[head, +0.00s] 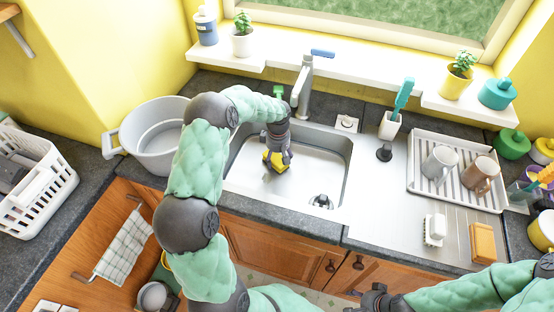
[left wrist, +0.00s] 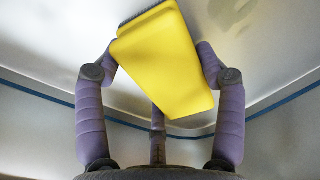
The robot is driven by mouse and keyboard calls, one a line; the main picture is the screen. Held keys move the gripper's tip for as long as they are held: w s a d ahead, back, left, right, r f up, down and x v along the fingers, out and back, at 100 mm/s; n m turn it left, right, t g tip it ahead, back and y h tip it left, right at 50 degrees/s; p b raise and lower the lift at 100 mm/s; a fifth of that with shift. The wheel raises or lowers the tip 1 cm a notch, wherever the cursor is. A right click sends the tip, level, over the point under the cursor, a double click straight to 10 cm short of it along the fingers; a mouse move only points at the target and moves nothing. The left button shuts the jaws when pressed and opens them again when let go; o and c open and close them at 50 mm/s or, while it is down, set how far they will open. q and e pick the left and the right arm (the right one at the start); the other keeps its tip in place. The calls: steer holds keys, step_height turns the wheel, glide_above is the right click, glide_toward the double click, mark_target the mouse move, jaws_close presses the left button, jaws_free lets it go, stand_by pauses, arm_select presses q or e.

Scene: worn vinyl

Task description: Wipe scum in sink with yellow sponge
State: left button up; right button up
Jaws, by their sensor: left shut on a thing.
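My left gripper (head: 278,154) is inside the sink (head: 318,167), over its left part, and is shut on the yellow sponge (head: 272,162). In the left wrist view the yellow sponge (left wrist: 165,60) sits between the fingers (left wrist: 157,70), tilted, with a darker strip along its upper edge. Whether the sponge touches the sink surface I cannot tell. My right gripper (head: 375,301) is at the bottom edge, low in front of the cabinets; its fingers are not clear.
A faucet (head: 303,85) stands behind the sink. A large pot (head: 157,135) is to its left. A drying rack (head: 456,170) with mugs, a white brush (head: 435,229) and an orange-yellow block (head: 483,243) are to the right. A drain part (head: 321,201) lies at the sink's front.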

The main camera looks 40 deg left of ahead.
mark_target(268, 187)
arm_select(q)
steer(key=shift+s+d, duration=0.3)
steer(key=shift+s, duration=0.6)
steer(key=shift+s+d, duration=0.3)
steer(key=shift+s, duration=0.6)
steer(key=shift+s+d, duration=0.3)
steer(key=shift+s, duration=0.6)
steer(key=shift+f, duration=0.1)
steer(key=shift+s+d, duration=0.3)
steer(key=shift+s, duration=0.6)
steer(key=shift+s+d, duration=0.25)
steer(key=shift+s, duration=0.65)
steer(key=shift+s+d, duration=0.3)
steer(key=shift+s, duration=0.6)
step_height(268, 187, up, 7)
steer(key=p, duration=0.4)
